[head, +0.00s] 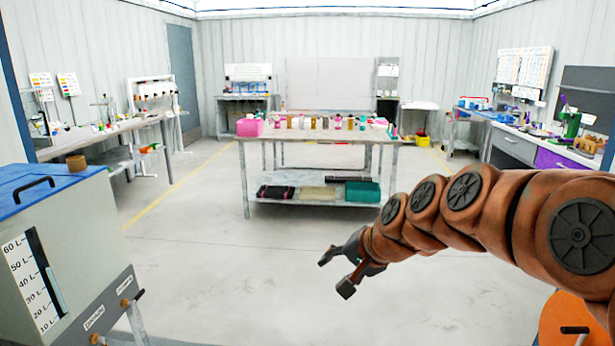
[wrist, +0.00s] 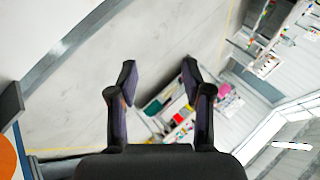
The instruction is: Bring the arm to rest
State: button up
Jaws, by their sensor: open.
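My arm (head: 440,208) reaches in from the right side of the head view, stretched out towards the middle of the room. My gripper (head: 336,273) is at its end, over bare floor and in front of the central table. In the wrist view my gripper (wrist: 158,78) shows two dark fingers spread wide apart with nothing between them. It touches nothing in either view.
The central table (head: 318,138) holds a pink box (head: 249,127) and several bottles. A grey tank with a blue lid (head: 50,185) stands at the near left. Benches line both side walls. The grey floor (head: 215,255) around the gripper is clear.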

jog(key=s+d+n+g+h+p, duration=0.2)
jog(key=s+d+p, duration=0.1)
jog(key=s, duration=0.8)
jog(key=s+d+f+n+g+h+p, duration=0.1)
jog(key=s+d+g+p, duration=0.2)
jog(key=s, duration=0.8)
jog(key=s+d+n+g+h+p, duration=0.2)
jog(key=s+d, duration=0.4)
jog(key=s, duration=0.6)
jog(key=shift+f+n+g+h+p, duration=0.3)
jog(key=shift+f+g+p, duration=0.05)
jog(key=shift+g+p, duration=0.25)
